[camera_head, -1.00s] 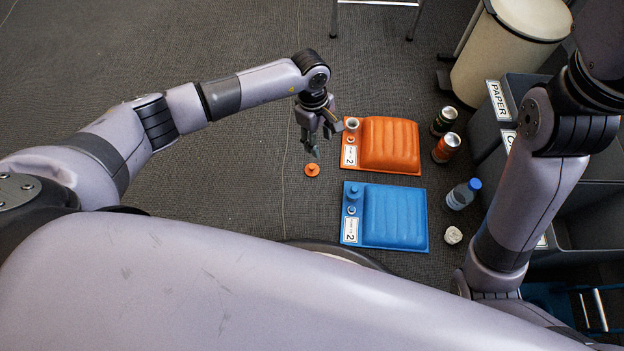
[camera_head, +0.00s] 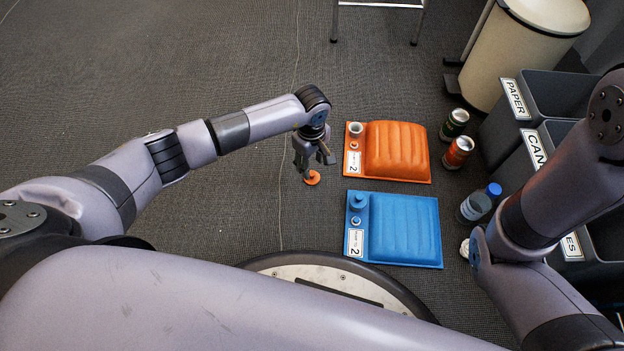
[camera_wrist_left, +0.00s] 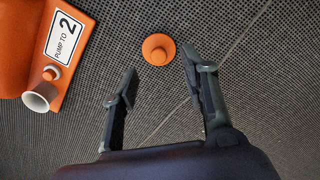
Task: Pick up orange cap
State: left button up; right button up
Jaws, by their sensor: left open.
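The orange cap (camera_head: 312,178) is a small round disc with a raised knob, lying on the dark carpet left of the orange pump. In the left wrist view the cap (camera_wrist_left: 158,49) lies beyond the fingertips, apart from both. My left gripper (camera_head: 308,172) is above the cap, pointing down, and partly covers it in the head view. In the left wrist view its two fingers (camera_wrist_left: 162,78) are spread with nothing between them. My right arm enters at the right of the head view; its gripper is not visible.
The orange pump (camera_head: 395,150) has an open spout (camera_wrist_left: 36,102) and lies right of the cap. A blue pump (camera_head: 402,229) lies nearer me. Cans (camera_head: 458,152), a bottle (camera_head: 475,207) and grey bins (camera_head: 560,92) stand right. Carpet left of the cap is clear.

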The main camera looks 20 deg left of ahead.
aim_at(312, 173)
pick_arm(q)
jog(key=shift+d+f+b, duration=0.15)
jog(key=shift+f+b, duration=2.4)
jog(key=shift+f, duration=0.1)
jog(key=shift+r, duration=0.1)
jog(key=shift+c, duration=0.2)
jog(key=c, duration=0.8)
